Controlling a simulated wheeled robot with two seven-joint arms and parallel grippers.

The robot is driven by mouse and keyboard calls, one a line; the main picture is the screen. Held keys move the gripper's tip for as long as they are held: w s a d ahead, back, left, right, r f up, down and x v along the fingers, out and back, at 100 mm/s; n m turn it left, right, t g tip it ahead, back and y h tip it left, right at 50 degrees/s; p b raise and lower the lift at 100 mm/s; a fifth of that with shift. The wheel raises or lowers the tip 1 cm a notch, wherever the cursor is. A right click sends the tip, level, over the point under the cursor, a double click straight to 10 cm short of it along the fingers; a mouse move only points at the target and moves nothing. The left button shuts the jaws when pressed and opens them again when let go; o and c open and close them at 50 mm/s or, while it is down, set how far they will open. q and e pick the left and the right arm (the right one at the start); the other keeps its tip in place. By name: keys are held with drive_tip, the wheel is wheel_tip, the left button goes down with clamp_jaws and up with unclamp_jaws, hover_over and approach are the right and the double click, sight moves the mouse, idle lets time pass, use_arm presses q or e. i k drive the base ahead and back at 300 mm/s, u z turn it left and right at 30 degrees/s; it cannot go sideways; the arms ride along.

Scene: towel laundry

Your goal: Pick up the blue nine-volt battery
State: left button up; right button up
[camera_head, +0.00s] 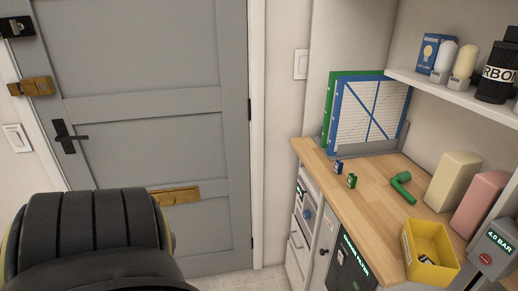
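A small blue block that looks like the blue nine-volt battery (338,167) stands on the wooden counter (385,185), near its left edge. A similar small green block (351,181) stands just in front of it and to the right, apart from it. Details on both are too small to read. Neither of my grippers is in view. A large dark rounded part, probably of my own arm, fills the lower left, well to the left of the counter.
Blue and green framed panels (368,115) lean at the counter's back. A green bent pipe (402,187), cream (453,181) and pink (479,203) blocks and a yellow bin (432,268) stand to the right. A shelf (450,93) overhangs the right. A closed grey door (150,150) is left.

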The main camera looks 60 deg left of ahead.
sight(338, 168)
drive_tip(key=u, duration=1.25)
drive_tip(key=k, duration=1.25)
drive_tip(key=u, duration=1)
drive_tip(key=i, duration=2.65)
drive_tip(key=z, duration=1.25)
